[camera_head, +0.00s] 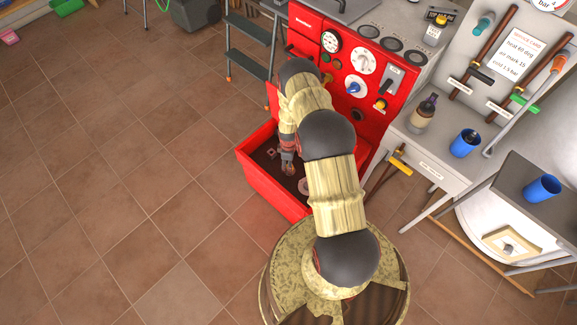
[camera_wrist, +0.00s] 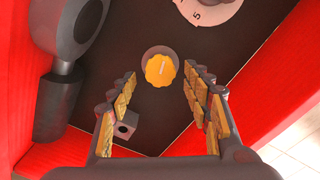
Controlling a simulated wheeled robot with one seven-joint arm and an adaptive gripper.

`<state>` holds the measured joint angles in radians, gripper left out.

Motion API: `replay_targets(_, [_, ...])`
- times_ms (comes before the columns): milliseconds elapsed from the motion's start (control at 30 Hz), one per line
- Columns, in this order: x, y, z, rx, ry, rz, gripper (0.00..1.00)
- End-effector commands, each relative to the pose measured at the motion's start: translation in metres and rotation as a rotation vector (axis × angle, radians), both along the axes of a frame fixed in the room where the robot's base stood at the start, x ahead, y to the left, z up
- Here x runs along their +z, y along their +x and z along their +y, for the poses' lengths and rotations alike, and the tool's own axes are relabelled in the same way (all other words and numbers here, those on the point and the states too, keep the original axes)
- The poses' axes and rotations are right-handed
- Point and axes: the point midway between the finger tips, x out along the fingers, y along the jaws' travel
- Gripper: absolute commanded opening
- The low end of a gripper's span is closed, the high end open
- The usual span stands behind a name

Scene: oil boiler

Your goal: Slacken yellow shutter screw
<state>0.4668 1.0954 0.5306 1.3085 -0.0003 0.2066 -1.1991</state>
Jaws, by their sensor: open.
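The yellow screw (camera_wrist: 161,70) has a scalloped yellow head with a pale slot line, set on a round grey base on a dark panel. It shows in the wrist view, just beyond and between my fingertips. My gripper (camera_wrist: 160,76) is open, with one finger to each side of the screw's line, and nothing is between the fingers. In the head view my gripper (camera_head: 289,168) points down into the red open-topped box (camera_head: 262,185) at the boiler's foot. The screw cannot be made out there.
In the wrist view a pale numbered dial (camera_wrist: 208,10) lies at upper right and a dark grey rounded part (camera_wrist: 58,100) at left. A small grey block (camera_wrist: 126,124) sits near the left finger. Red walls close in on both sides. The red boiler (camera_head: 312,52) stands behind.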

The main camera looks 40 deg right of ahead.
Motion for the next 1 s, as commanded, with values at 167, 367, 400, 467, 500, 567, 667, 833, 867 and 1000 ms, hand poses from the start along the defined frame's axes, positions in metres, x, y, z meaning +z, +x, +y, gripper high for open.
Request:
replay_targets(167, [0.034, 0.002, -0.001, 0.000, -0.002, -0.003, 0.49])
replay_targets(367, [0.070, 0.000, 0.000, 0.000, -0.001, -0.001, 0.49])
replay_targets(400, [0.076, 0.000, 0.000, 0.000, -0.001, -0.002, 0.49])
replay_targets(467, [0.084, 0.000, 0.000, 0.000, 0.000, 0.000, 0.49])
replay_targets(500, [0.089, 0.000, 0.000, 0.000, 0.000, 0.000, 0.49])
replay_targets(567, [0.094, 0.000, 0.000, 0.000, 0.001, 0.001, 0.49])
replay_targets(667, [0.100, 0.000, 0.000, 0.000, 0.001, 0.001, 0.49])
replay_targets(833, [0.103, -0.001, 0.000, 0.000, 0.001, 0.002, 0.49])
replay_targets(867, [0.103, -0.001, 0.000, 0.000, 0.001, 0.002, 0.49])
replay_targets(1000, [0.103, -0.001, 0.000, 0.000, 0.001, 0.002, 0.49])
